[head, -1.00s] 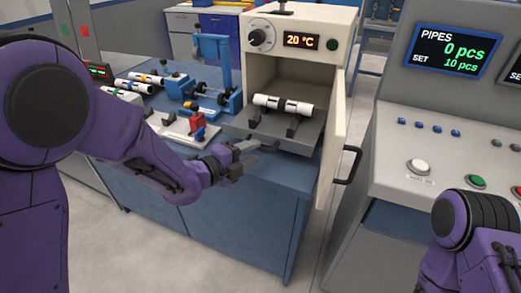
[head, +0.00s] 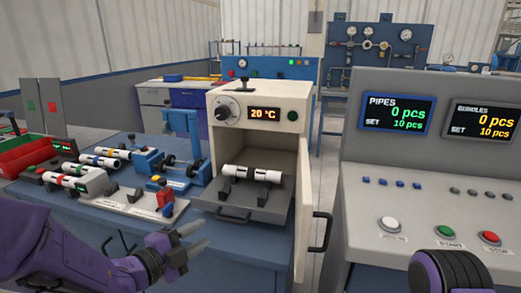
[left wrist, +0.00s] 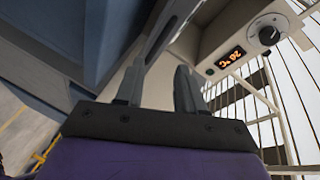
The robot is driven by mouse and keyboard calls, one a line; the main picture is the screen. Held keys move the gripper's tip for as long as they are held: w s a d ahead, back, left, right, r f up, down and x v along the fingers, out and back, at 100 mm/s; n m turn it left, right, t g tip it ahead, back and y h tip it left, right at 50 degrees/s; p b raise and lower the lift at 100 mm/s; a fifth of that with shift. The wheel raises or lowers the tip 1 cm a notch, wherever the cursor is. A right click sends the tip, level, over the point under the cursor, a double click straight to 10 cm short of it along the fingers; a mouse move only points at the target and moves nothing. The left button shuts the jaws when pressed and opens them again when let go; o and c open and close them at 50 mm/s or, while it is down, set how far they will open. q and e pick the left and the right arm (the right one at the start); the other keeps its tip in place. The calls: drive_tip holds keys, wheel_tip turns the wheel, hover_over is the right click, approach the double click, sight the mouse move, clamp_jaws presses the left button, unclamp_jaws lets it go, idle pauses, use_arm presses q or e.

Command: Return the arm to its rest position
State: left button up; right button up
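My left gripper (head: 190,241) is open and empty. It is in front of the blue bench, below and left of the oven tray, apart from everything. In the left wrist view its two fingers (left wrist: 157,88) stand apart with nothing between them. A white pipe with black bands (head: 252,174) lies on the supports of the pulled-out tray (head: 240,204) of the cream oven (head: 262,94), which reads 20 °C and has its door (head: 304,200) open. At the lower right only a purple and black piece of my right arm shows; its gripper is out of view.
The control console (head: 420,195) stands on the right, with its screens reading 0 pcs. On the bench (head: 110,222) at left are several banded pipes (head: 98,160), a blue fixture (head: 180,150) and a red-and-blue clamp (head: 165,198). The open oven door and its handle (head: 322,232) stick out forward.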

use_arm(q)
drive_tip(key=s+a+f+n+g+y+p, duration=0.15)
drive_tip(key=a+f+n+y, duration=0.3)
drive_tip(key=f+n, duration=0.5)
drive_tip(key=s+a+f+n+g+y+p, duration=0.1)
drive_tip(key=s+a+f+n+y, duration=0.3)
drive_tip(key=f+n, duration=0.55)
drive_tip(key=s+a+f+n+g+y+p, duration=0.1)
drive_tip(key=s+f, duration=0.5)
drive_tip(key=s, duration=0.6)
drive_tip(key=s+a+f+n+g+y+p, duration=0.1)
drive_tip(key=s+f+n+g, duration=0.5)
drive_tip(key=s, duration=0.6)
drive_tip(key=shift+a+f+g+y, duration=0.45)
drive_tip(key=shift+a+f+g, duration=0.1)
drive_tip(key=shift+a, duration=0.35)
